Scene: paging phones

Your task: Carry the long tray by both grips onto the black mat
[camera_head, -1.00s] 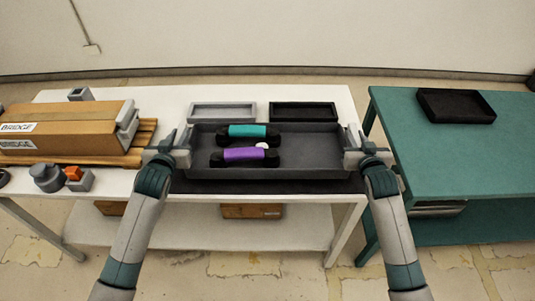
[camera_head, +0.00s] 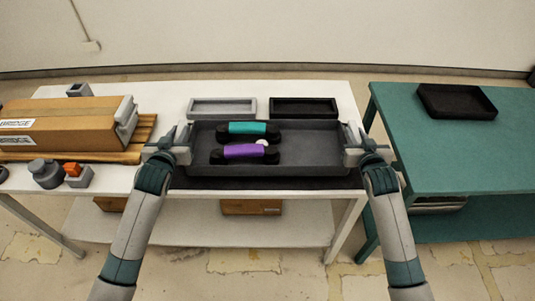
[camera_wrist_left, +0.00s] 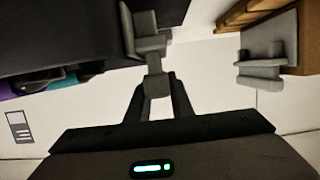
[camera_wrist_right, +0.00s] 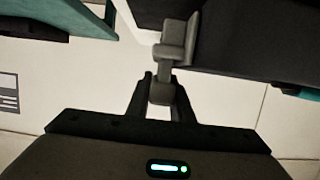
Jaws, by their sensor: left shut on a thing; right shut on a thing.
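The long dark grey tray (camera_head: 310,170) hangs level between my two grippers, over the black mat (camera_head: 285,185) at the table's front edge. Only a front strip of the mat shows; whether the tray touches it I cannot tell. My left gripper (camera_head: 178,148) is shut on the tray's left grip (camera_wrist_left: 152,45). My right gripper (camera_head: 354,148) is shut on the right grip (camera_wrist_right: 172,50). A teal handset (camera_head: 248,128), a purple handset (camera_head: 245,151) and a small white round thing (camera_head: 263,142) lie in the tray.
Behind the tray are a light grey shallow tray (camera_head: 222,101) and a black one (camera_head: 304,101). A cardboard box (camera_head: 65,123) on a wooden pallet and small grey parts (camera_head: 45,174) stand at left. A teal table (camera_head: 425,150) with a black tray (camera_head: 457,115) is at right.

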